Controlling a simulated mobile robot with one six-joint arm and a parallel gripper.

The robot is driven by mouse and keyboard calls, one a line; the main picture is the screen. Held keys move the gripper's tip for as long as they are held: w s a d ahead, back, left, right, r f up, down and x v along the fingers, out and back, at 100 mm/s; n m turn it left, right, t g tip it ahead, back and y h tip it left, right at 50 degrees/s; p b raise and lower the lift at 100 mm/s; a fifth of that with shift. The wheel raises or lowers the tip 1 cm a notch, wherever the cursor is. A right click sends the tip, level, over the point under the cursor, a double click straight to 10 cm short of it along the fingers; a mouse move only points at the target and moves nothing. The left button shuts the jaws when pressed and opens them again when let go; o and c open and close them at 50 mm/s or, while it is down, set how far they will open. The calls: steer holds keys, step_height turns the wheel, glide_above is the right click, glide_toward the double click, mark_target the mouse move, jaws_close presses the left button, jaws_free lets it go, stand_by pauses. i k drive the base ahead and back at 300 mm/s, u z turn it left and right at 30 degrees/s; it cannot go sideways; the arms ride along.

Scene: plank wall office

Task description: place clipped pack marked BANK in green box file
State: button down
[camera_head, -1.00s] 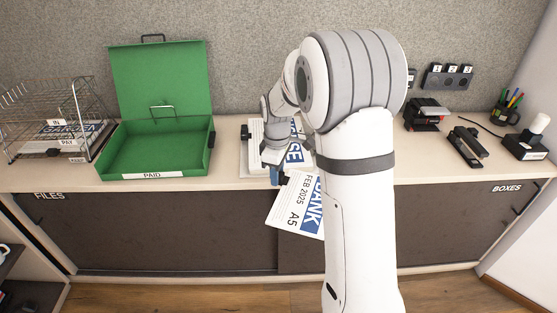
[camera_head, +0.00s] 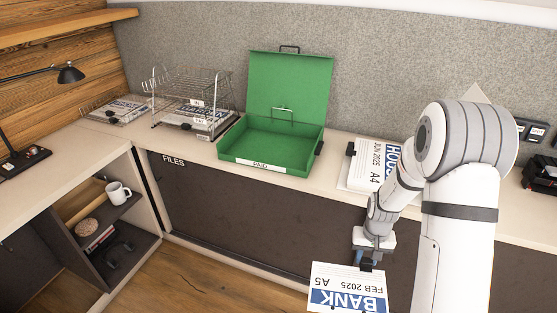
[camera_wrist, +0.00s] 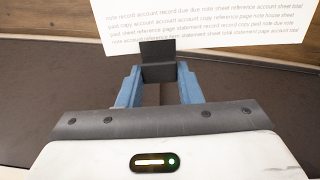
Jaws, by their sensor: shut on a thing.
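The clipped pack marked BANK (camera_head: 345,291) is a white sheet pack with a blue band, also reading FEB 2025 and A5. My gripper (camera_head: 368,260) is shut on its black clip and holds it in front of the cabinet, below the counter top. In the wrist view the blue fingers of my gripper (camera_wrist: 159,88) close on the black clip (camera_wrist: 158,62), with the printed pack (camera_wrist: 205,22) beyond. The green box file (camera_head: 240,162) stands on the counter with its lid up, labelled PAID. It looks empty. My gripper is to its right and nearer.
Another clipped pack, marked HOUSE (camera_head: 362,172), lies on the counter between the box file and my arm. A wire tray rack (camera_head: 190,95) stands left of the box file. A desk lamp (camera_head: 68,75) and open shelves with a mug (camera_head: 118,192) are at the left.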

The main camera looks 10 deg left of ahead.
mark_target(274, 146)
steer(key=z, duration=0.25)
steer(key=k, duration=0.15)
steer(key=u, duration=0.85)
steer(key=i, duration=0.9)
steer(key=u, duration=0.35)
